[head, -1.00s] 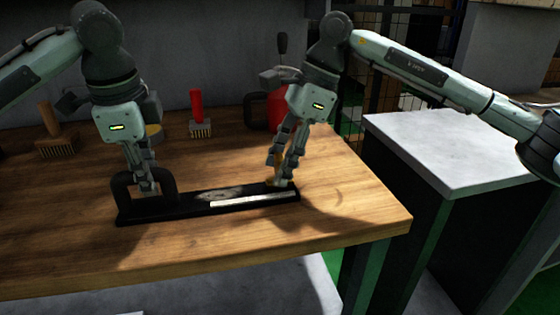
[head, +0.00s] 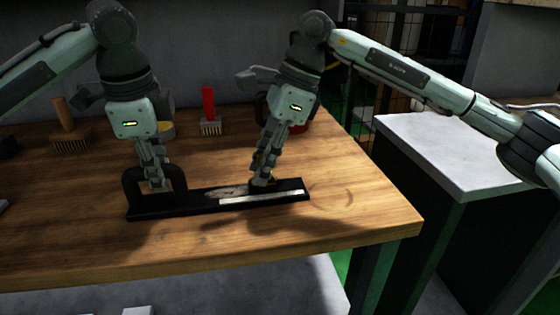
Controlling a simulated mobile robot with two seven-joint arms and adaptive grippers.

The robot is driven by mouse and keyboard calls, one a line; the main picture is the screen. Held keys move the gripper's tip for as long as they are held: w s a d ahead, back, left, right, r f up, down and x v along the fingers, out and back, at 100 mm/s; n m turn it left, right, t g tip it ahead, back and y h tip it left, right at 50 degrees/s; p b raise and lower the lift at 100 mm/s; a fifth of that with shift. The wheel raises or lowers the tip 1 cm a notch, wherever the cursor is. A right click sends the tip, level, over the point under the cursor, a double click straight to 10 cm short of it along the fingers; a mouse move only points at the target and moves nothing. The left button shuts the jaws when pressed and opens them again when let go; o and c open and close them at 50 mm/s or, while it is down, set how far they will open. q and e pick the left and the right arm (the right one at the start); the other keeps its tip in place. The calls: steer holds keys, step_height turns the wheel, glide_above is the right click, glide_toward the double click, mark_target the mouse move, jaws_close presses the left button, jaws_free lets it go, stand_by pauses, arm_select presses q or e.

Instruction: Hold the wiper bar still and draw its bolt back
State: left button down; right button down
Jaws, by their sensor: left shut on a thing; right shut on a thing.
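The wiper bar (head: 195,207) is a long black bar lying on the wooden bench, with a black loop handle (head: 131,186) at its left end. A pale strip (head: 260,198) runs along its front right part. My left gripper (head: 157,186) is shut on the loop handle from above. My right gripper (head: 262,181) points down onto the bar, right of its middle, and is shut on the bolt. The bolt is small and mostly hidden by the fingertips, so its shape cannot be made out. The bar's right end is bare.
A red-handled brush (head: 210,112) and a wooden-handled brush (head: 68,128) stand at the back of the bench (head: 350,225). A dark red can (head: 298,126) is partly behind my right gripper. The bench is clear in front and right of the bar. A grey-topped cabinet (head: 450,150) stands to the right.

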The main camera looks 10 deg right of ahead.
arm_select(q)
steer(key=shift+d, duration=0.25)
arm_select(e)
steer(key=shift+s+a, duration=0.1)
steer(key=shift+a, duration=0.1)
steer(key=c, duration=1.2)
jaws_free()
steer(key=shift+o, duration=0.2)
steer(key=shift+d, duration=0.1)
arm_select(q)
steer(key=shift+a, duration=0.1)
arm_select(e)
steer(key=shift+r, duration=0.1)
steer(key=v, duration=1.2)
arm_select(q)
steer(key=c, duration=1.3)
jaws_free()
steer(key=shift+r, duration=0.1)
